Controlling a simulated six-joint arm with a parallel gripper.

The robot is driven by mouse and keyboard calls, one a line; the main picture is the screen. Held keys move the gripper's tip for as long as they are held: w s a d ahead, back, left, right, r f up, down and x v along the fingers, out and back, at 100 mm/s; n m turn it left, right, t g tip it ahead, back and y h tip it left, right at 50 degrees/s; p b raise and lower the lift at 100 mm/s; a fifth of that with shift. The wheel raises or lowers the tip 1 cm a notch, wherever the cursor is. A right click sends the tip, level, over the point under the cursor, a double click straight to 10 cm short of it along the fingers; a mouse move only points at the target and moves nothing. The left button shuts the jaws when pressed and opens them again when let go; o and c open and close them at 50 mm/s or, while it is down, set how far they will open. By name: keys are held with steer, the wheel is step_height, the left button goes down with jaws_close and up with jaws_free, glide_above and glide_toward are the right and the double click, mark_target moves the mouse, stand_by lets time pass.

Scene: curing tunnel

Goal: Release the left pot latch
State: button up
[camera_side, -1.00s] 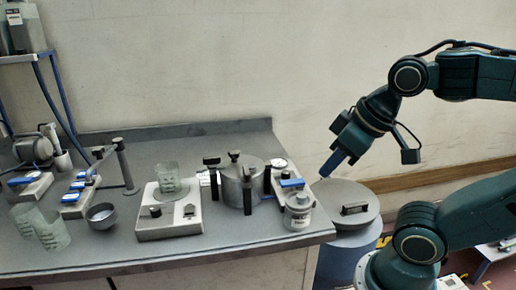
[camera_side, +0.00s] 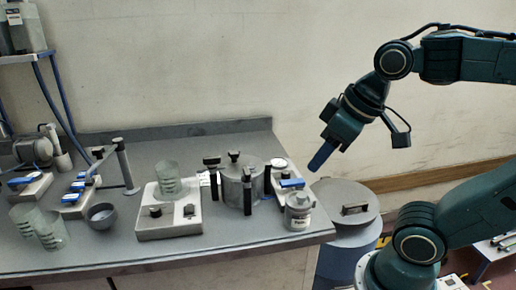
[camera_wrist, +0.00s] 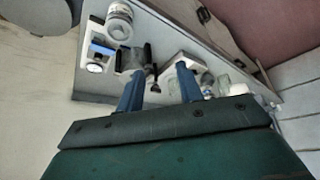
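The silver pot (camera_side: 234,190) stands on the bench with its lid on and a black knob (camera_side: 234,156) on top. Black latches stand around its side. The left latch (camera_side: 213,178) is an upright dark bar with a wider black top, beside the pot's left wall. My gripper (camera_side: 318,163) is in the air to the right of the pot, above the bench's right end, pointing down and left. In the wrist view its two blue fingers (camera_wrist: 160,72) are apart with nothing between them. Dark pot parts (camera_wrist: 148,52) show beyond the fingers; I cannot tell which latch is which there.
A labelled jar (camera_side: 299,210) and a blue-handled device (camera_side: 290,184) stand right of the pot. A white hotplate (camera_side: 168,222) with a glass beaker (camera_side: 167,178) stands left of it. A lidded drum (camera_side: 345,210) is beyond the bench's right end. The air above the pot is clear.

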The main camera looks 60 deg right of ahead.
steer(key=w+r+n+g, duration=0.1)
steer(key=w+r+n, duration=0.1)
steer(key=w+r, duration=0.45)
steer(key=n+g, duration=0.4)
steer(key=n, duration=0.2)
glide_above(211, 157)
step_height(211, 157, down, 6)
steer(key=shift+s+f, duration=0.1)
steer(key=shift+f, duration=6.8)
jaws_close()
